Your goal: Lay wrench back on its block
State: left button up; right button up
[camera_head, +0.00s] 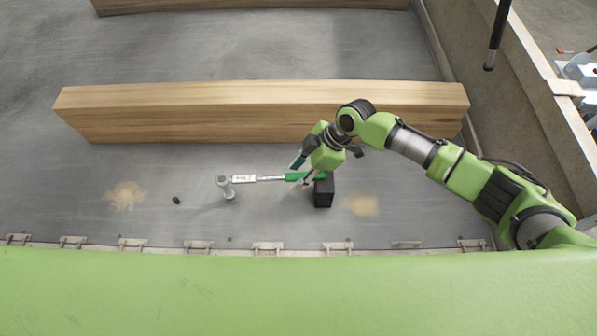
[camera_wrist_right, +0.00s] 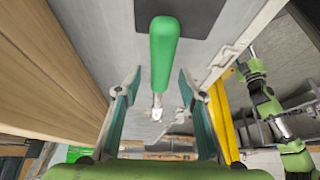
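The wrench (camera_head: 262,178) has a silver shaft with a white label, a round metal head at the left and a green handle at the right. Its handle end is at the top of the small black block (camera_head: 324,194); contact is hard to tell. My right gripper (camera_head: 302,173) is at the handle, partly hiding it. In the right wrist view, the green handle (camera_wrist_right: 164,52) lies between the lines of my open fingers (camera_wrist_right: 158,78), with gaps on both sides. The dark block (camera_wrist_right: 190,14) shows beyond it. My left gripper is not in view.
A long wooden beam (camera_head: 230,112) lies behind the wrench, close to my right gripper. A small black piece (camera_head: 176,200) and sawdust patches (camera_head: 125,195) lie on the grey floor. Metal brackets (camera_head: 267,247) line the front edge. The floor left of the wrench is mostly clear.

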jog(key=shift+d+f, duration=0.1)
jog(key=shift+f, duration=0.05)
jog(key=v, duration=1.2)
